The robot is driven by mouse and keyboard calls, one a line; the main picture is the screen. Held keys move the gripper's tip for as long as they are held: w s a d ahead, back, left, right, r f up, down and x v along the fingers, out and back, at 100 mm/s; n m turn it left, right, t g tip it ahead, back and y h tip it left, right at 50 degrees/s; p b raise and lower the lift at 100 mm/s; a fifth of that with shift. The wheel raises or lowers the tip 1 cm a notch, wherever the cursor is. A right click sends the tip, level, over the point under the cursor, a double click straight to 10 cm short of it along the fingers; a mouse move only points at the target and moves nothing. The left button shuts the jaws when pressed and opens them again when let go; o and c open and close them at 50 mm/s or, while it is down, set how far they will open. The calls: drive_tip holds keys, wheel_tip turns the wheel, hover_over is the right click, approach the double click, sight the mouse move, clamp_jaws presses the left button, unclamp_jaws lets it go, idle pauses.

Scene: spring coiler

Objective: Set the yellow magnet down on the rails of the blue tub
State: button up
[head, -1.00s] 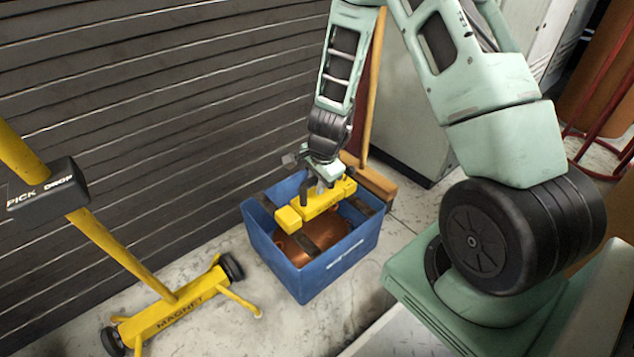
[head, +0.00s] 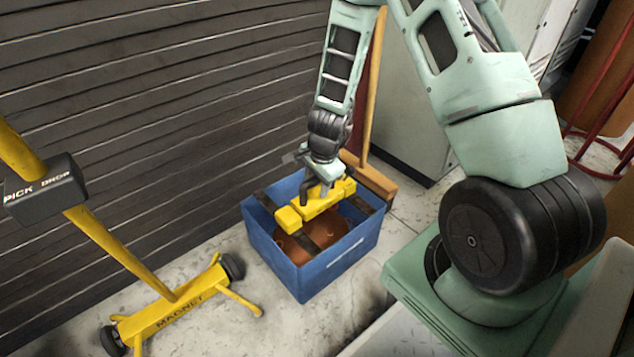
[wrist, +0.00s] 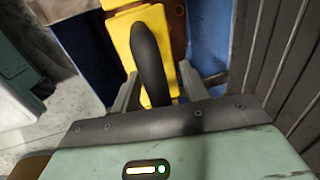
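The yellow magnet (head: 318,203) lies level across the blue tub (head: 337,270), its ends over the two dark rails (head: 362,206). It appears to rest on them, though the contact is hidden under the magnet. Its black arched handle (head: 305,192) stands up and also shows in the wrist view (wrist: 151,55). My gripper (head: 322,181) is just above the magnet. In the wrist view its fingers (wrist: 161,90) stand apart on either side of the handle, with a visible gap on the right. A copper-coloured coil or drum (head: 325,229) sits inside the tub below.
A yellow wheeled magnet stand (head: 170,310) with a black PICK/DROP box (head: 45,187) is at the left. A grey slatted wall (head: 150,110) runs behind the tub. A broom (head: 372,178) stands close behind it. Bare floor lies between stand and tub.

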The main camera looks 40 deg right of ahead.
drive_tip(key=shift+s, duration=0.1)
drive_tip(key=s+r+p, duration=0.3)
drive_tip(key=r+p, duration=0.7)
drive_tip(key=r, duration=0.7)
drive_tip(key=shift+s, duration=0.15)
drive_tip(key=s+a+r+n+y+p, duration=0.1)
drive_tip(key=s+a+r+n, duration=0.1)
drive_tip(key=a+r+n, duration=0.45)
drive_tip(key=s+a+r+n+y, duration=0.2)
drive_tip(key=a+r+n, duration=0.1)
drive_tip(key=a, duration=0.7)
drive_tip(key=s+a+r+n+g+h, duration=0.1)
drive_tip(key=s+a+r+n, duration=0.2)
drive_tip(key=s+n, duration=0.25)
drive_tip(key=s+a+r+n+h+p, duration=0.1)
drive_tip(key=s+a+r+n, duration=0.15)
drive_tip(key=s+n, duration=0.3)
drive_tip(key=s+a+r+n+g, duration=0.1)
drive_tip(key=s+a+r+n, duration=0.2)
drive_tip(key=s+n, duration=0.25)
wheel_tip(320, 180, up, 38)
drive_tip(key=p, duration=3.8)
drive_tip(key=shift+s+d+f+m, duration=0.15)
drive_tip(key=shift+d+m, duration=0.1)
drive_tip(key=shift+m, duration=0.15)
